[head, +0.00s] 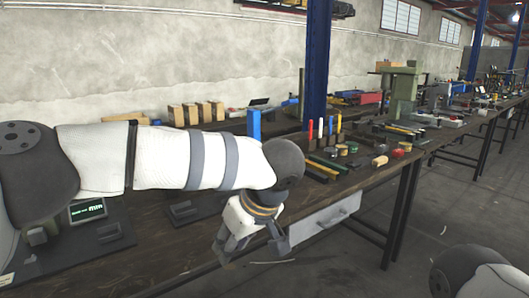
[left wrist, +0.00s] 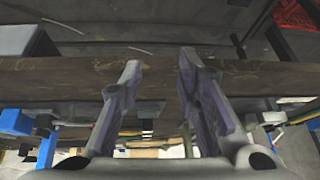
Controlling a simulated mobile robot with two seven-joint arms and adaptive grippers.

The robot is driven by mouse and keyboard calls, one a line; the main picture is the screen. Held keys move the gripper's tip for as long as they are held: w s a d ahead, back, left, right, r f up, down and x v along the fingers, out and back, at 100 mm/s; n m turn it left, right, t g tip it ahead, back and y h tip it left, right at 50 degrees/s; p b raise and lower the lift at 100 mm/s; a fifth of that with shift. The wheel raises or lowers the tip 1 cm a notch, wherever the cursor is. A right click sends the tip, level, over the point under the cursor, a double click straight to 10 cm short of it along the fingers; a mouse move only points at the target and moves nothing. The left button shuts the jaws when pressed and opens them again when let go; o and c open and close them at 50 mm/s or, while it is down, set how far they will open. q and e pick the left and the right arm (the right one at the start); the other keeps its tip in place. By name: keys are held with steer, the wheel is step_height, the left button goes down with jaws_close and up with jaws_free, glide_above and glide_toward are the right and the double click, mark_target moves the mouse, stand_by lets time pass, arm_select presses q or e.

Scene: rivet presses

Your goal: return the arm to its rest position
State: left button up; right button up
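My left arm (head: 170,158) reaches in from the left across the workbench in the head view. My left gripper (head: 250,256) hangs at its end, pointing down, near the front edge of the bench. Its two fingers are apart. In the left wrist view the same gripper (left wrist: 158,80) shows both fingers spread, with nothing between them. Part of my right arm (head: 475,272) shows at the bottom right corner of the head view. My right gripper is out of view.
The wooden bench (head: 160,240) carries a small device with a green display (head: 88,210), dark base plates, and several tools and small cans farther right. A blue post (head: 317,60) stands behind. A drawer (head: 325,218) hangs under the bench. Floor in front is clear.

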arm_select(q)
steer(key=a+f+m+t, duration=0.3)
steer(key=a+f+t, duration=0.1)
steer(key=f, duration=1)
steer(key=s+a+f+m+h, duration=0.2)
steer(key=s+a+f+m, duration=0.1)
steer(key=s+f, duration=0.75)
steer(key=s+a+f+g, duration=0.1)
steer(key=s+a+g, duration=0.2)
steer(key=s, duration=0.8)
steer(key=s+a+f+m+g+h, duration=0.1)
steer(key=s+a+g, duration=0.2)
steer(key=s, duration=0.8)
steer(key=s+a+f+g+h+p, duration=0.1)
steer(key=s+a+g, duration=0.2)
steer(key=s, duration=0.8)
steer(key=shift+s+a+f+m+g, duration=0.15)
steer(key=shift+s+a+m+g, duration=0.1)
steer(key=shift+a+m+g, duration=0.25)
steer(key=shift+w+d, duration=0.1)
steer(key=shift+d, duration=0.1)
